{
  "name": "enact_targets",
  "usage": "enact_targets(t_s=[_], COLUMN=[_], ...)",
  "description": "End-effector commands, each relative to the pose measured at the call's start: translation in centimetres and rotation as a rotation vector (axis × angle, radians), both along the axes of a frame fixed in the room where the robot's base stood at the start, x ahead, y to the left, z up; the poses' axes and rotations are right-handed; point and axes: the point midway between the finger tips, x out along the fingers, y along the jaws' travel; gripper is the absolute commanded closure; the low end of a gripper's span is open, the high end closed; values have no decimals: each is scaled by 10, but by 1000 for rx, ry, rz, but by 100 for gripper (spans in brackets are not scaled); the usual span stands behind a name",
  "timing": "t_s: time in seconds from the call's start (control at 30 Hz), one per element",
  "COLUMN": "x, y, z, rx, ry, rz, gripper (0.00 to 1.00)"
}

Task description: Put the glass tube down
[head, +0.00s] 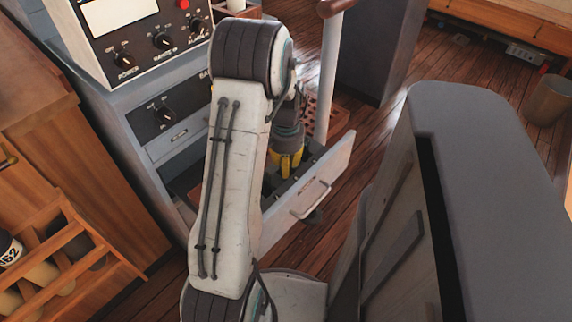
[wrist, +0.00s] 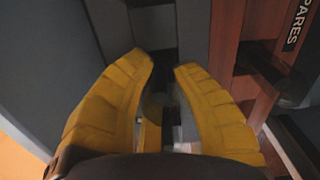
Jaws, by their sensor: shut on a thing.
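My gripper (head: 287,165) has yellow fingers and points down over the open drawer (head: 335,165) of the grey cabinet. In the wrist view the fingers (wrist: 163,75) stand on both sides of a dark, see-through shape, which I take to be the glass tube (wrist: 156,103). The gripper is shut on it. The tube is blurred and mostly hidden by the fingers, and in the head view I cannot make it out. I cannot tell whether it touches the drawer. Dark partitions of the drawer show beyond the fingertips.
The cabinet's control panel (head: 150,45) with knobs rises behind the drawer. A white post (head: 327,75) stands close behind it. A large grey chair or console (head: 490,150) fills the right. A wooden rack (head: 60,250) is at left.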

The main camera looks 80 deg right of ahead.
Motion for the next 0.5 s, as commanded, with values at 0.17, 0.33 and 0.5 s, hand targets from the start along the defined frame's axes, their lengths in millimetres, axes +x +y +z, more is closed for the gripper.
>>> enact_targets(t_s=[0.17,0.33,0.5], x=[0,0,0], y=[0,0,0], z=[-1,-3,-3], rx=[0,0,0], ry=[0,0,0], rz=[0,0,0], gripper=[100,68,54])
